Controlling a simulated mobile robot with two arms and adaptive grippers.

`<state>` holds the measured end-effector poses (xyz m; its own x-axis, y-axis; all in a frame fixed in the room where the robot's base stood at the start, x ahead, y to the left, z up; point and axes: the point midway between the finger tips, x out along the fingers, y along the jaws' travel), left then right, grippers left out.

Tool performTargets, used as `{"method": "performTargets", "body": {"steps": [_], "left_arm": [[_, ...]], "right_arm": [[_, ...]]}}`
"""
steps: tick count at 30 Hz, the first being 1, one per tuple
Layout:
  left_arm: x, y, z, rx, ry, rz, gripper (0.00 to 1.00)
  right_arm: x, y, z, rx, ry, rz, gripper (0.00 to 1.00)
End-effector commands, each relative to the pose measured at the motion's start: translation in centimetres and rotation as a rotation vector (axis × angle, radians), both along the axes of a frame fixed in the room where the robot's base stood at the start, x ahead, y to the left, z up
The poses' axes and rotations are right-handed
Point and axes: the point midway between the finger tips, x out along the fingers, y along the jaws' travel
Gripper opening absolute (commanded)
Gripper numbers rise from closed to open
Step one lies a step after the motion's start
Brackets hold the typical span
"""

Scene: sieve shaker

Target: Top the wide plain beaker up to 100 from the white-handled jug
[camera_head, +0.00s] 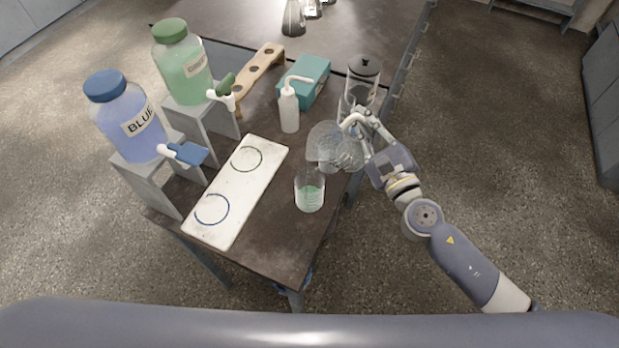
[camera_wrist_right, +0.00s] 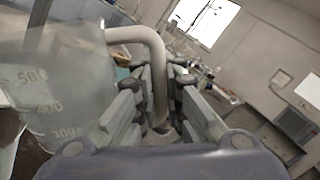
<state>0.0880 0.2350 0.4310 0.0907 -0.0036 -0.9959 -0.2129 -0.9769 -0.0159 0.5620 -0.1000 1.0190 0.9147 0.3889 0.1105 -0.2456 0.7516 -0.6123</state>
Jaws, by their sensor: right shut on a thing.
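The wide plain beaker (camera_head: 310,193) stands upright on the dark table near its front right, with greenish liquid in its lower part. The clear jug (camera_head: 328,147) is tilted to the left, its mouth side above and just behind the beaker. My right gripper (camera_head: 358,130) is shut on the jug's white handle; the handle (camera_wrist_right: 155,65) stands between the fingers in the right wrist view. There the jug's wall (camera_wrist_right: 60,100) shows graduations at the left. I cannot tell whether liquid is flowing from the jug. My left gripper is not in view.
A white tray (camera_head: 229,212) with two marked rings lies left of the beaker. Blue (camera_head: 128,122) and green (camera_head: 186,65) tapped bottles stand on grey stands.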

Motion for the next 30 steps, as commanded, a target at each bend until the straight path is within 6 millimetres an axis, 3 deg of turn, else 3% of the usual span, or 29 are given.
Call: {"method": "performTargets", "body": {"steps": [30], "left_arm": [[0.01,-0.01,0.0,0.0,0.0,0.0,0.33]], "right_arm": [[-0.1,0.21,0.34,-0.026,-0.02,0.001,0.0]]}}
